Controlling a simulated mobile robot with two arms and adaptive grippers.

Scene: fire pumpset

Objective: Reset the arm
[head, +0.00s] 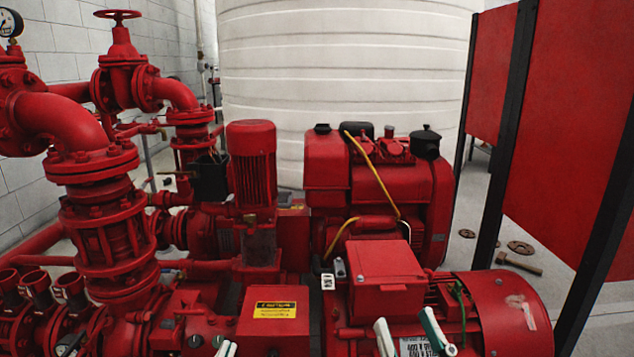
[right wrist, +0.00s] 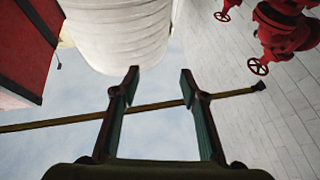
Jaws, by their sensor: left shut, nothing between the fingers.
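My left gripper (head: 226,347) shows only as pale fingertips close together at the bottom edge of the head view. It is shut with nothing seen between the tips. My right gripper (head: 403,318) is at the bottom of the head view, in front of the red motor (head: 500,312). Its two pale, green-edged fingers stand apart. In the right wrist view my right gripper (right wrist: 160,76) is open, with nothing between its fingers. The rest of both arms is out of the head view.
Red pipes and a handwheel valve (head: 122,60) stand at left. The red engine (head: 375,195) and terminal box (head: 385,275) fill the middle. A white tank (head: 345,70) stands behind. Red panels (head: 570,120) with black posts stand at right. A long pole (right wrist: 60,122) crosses the wrist view.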

